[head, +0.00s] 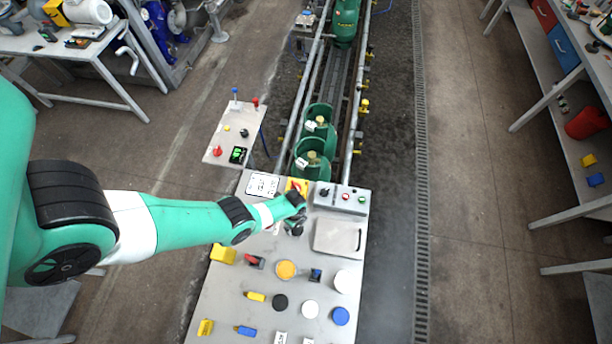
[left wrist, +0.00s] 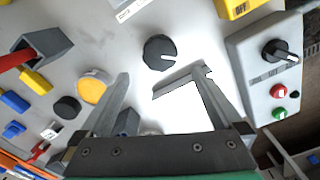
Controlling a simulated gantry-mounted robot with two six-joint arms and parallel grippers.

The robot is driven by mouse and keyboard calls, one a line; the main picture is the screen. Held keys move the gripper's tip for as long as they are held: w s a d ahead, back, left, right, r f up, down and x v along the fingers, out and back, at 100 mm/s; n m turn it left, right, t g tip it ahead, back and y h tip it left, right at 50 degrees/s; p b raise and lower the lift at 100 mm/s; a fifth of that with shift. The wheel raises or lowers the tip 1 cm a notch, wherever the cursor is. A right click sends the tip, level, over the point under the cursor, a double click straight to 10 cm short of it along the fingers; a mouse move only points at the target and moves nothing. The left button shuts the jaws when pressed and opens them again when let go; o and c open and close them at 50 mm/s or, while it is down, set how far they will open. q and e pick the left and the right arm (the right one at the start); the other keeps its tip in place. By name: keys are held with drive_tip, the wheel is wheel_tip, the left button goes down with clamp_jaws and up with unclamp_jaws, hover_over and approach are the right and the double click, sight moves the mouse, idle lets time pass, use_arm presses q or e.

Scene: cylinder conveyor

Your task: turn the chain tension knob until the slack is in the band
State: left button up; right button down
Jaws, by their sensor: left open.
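My right gripper is not in view.
A grey control box (head: 341,198) with another black knob (left wrist: 280,52) and red and green buttons stands close by. Yellow blocks, coloured discs and a red-handled part (head: 254,261) crowd the panel (head: 225,300). Green cylinders (head: 314,154) stand on the conveyor behind.

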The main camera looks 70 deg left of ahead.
sight(297, 228)
use_arm(q)
drive_tip(key=f+b, duration=0.2)
drive_tip(key=f, duration=0.1)
drive_tip(key=f+b, duration=0.3)
drive_tip(key=f, duration=0.1)
drive_tip(key=shift+s+a+f, duration=0.1)
drive_tip(key=shift+a+f, duration=0.1)
drive_tip(key=shift+f, duration=0.05)
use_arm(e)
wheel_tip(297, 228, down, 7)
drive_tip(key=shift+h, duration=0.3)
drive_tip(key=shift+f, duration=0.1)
use_arm(q)
drive_tip(key=c, duration=1.3)
